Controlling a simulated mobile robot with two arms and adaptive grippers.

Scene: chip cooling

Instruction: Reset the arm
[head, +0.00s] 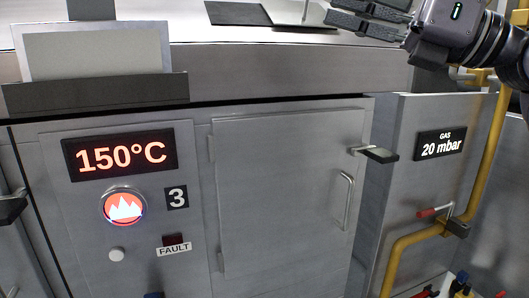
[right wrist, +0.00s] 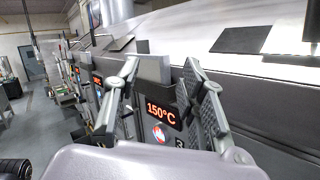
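My right gripper (head: 343,13) is at the top right of the head view, above the top edge of the grey cabinet (head: 285,190). In the right wrist view its two padded fingers (right wrist: 162,70) stand apart with nothing between them. The gripper is open and touches nothing that I can see. My left gripper is not in view.
The cabinet has a red 150°C display (head: 120,155), a lit round button (head: 124,206) and a shut door with a handle (head: 347,200). A gas panel (head: 441,143) reads 20 mbar. A yellow pipe (head: 490,150) runs at the right. A framed plate (head: 95,55) stands on the ledge.

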